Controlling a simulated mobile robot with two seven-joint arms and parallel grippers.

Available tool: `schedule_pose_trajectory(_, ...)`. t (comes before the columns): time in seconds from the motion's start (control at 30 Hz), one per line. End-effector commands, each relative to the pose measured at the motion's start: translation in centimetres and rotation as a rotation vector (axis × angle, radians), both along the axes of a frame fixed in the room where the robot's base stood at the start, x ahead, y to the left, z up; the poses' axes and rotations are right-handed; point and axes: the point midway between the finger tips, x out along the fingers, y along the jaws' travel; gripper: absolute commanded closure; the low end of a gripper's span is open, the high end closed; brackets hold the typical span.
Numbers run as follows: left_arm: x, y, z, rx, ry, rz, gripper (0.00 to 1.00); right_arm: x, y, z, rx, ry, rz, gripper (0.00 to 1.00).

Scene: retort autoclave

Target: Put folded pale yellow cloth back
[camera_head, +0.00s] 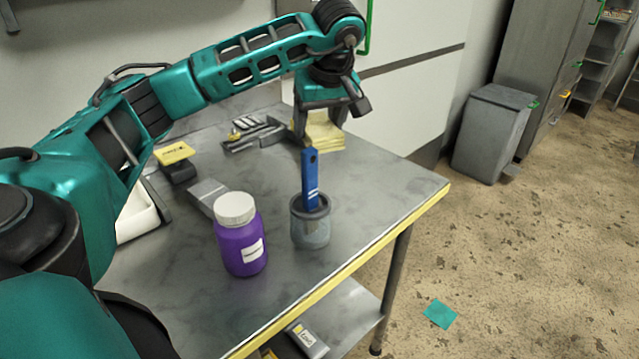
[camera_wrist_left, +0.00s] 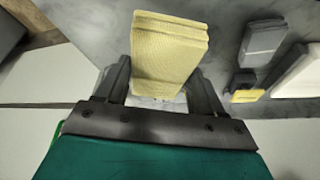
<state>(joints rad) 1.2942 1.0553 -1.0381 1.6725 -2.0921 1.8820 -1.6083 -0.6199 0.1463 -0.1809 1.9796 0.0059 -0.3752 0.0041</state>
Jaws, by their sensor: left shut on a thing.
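The folded pale yellow cloth (camera_head: 325,131) is at the back of the metal table (camera_head: 365,196), under my left gripper (camera_head: 320,130). In the left wrist view the cloth (camera_wrist_left: 168,50) stands between the two fingers of my left gripper (camera_wrist_left: 165,85), which is shut on it. I cannot tell whether the cloth touches the table. My right gripper does not show in either view.
A purple jar (camera_head: 240,240) with a white lid and a grey cup (camera_head: 311,228) holding a blue-handled tool (camera_head: 310,180) stand near the front edge. Grey metal items (camera_head: 254,134) lie left of the cloth. The table's right part is clear.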

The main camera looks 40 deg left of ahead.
Motion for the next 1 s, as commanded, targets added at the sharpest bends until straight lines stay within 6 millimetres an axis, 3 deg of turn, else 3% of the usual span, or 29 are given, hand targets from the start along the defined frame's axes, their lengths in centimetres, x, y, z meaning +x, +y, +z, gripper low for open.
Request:
schedule_pose_trajectory(0.1, -0.1, 0.0, -3.6, 0.002, 0.005, 0.0, 0.56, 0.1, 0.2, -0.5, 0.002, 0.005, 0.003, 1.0)
schedule_pose_trajectory(0.3, -0.1, 0.0, -7.4, 0.001, 0.001, -0.001, 0.56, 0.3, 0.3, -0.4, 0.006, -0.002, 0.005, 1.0)
schedule_pose_trajectory(0.57, 0.0, 0.0, -9.4, 0.001, 0.0, -0.002, 0.56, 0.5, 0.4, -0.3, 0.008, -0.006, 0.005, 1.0)
schedule_pose_trajectory(0.8, 0.0, 0.0, -12.7, 0.0, 0.001, -0.002, 0.56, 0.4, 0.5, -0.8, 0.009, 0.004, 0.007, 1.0)
schedule_pose_trajectory(1.0, 0.0, 0.0, -12.6, 0.0, -0.002, -0.002, 0.56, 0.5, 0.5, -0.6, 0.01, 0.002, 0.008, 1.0)
